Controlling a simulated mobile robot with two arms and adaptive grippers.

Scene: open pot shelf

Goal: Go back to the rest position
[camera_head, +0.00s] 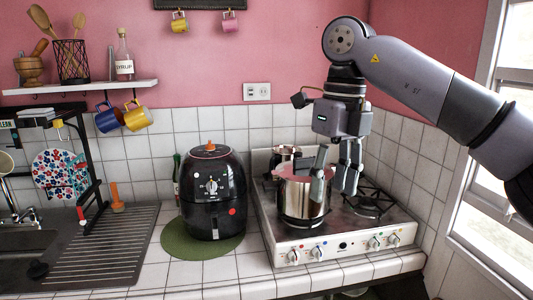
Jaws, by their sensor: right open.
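My right gripper (337,178) hangs from the right arm over the stove, fingers pointing down. It is open. One finger is in front of the right part of a steel pot (290,200), and the other is to the pot's right. I cannot tell whether the fingers touch the pot. The pot stands upright on the front left of the white stove (287,257). My left gripper is not in view.
A black air fryer (213,205) stands on a green mat (178,240) left of the stove. A second pot (285,153) is behind the first. A wall shelf (80,88) with hanging mugs is at upper left, a window at right.

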